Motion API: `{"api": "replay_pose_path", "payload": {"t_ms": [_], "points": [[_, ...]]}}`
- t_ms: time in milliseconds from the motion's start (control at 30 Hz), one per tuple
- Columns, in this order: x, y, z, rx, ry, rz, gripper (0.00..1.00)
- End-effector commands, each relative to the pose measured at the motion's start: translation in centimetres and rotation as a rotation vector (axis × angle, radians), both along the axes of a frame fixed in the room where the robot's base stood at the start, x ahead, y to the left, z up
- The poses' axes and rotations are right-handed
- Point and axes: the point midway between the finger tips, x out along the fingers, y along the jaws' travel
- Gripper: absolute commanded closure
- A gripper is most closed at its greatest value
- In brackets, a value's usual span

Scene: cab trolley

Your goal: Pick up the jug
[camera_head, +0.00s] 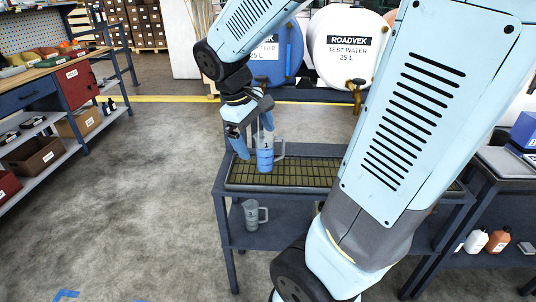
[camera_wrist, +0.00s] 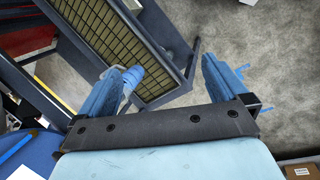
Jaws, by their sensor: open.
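A clear jug with blue contents (camera_head: 264,158) stands upright on the grated top of the trolley (camera_head: 224,187), its handle to the right. My gripper (camera_head: 254,138) is open and empty at the jug's upper left, with one finger overlapping the jug in the head view. Whether they touch I cannot tell. In the wrist view the gripper (camera_wrist: 160,78) has its fingers wide apart. A small blue shape, apparently the jug (camera_wrist: 131,78), shows beside the left finger's tip, partly hidden by it. A second, grey-looking jug (camera_head: 250,215) stands on the lower shelf.
A white test water drum (camera_head: 340,65) and a blue drum (camera_head: 289,55) lie behind the trolley. A workbench with a red box (camera_head: 78,82) is at the left. Orange and white bottles (camera_head: 498,241) stand at the right. The floor left of the trolley is clear.

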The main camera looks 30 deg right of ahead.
Motion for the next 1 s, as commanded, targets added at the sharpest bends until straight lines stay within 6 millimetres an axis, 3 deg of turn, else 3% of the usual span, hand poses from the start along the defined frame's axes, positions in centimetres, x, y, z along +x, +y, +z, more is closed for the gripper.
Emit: {"api": "replay_pose_path", "payload": {"t_ms": [533, 1000], "points": [[7.2, -2.3, -7.1, -0.425, 0.456, 0.325, 0.00], [13.9, -1.9, -12.4, -0.854, 0.807, 0.608, 0.00]]}}
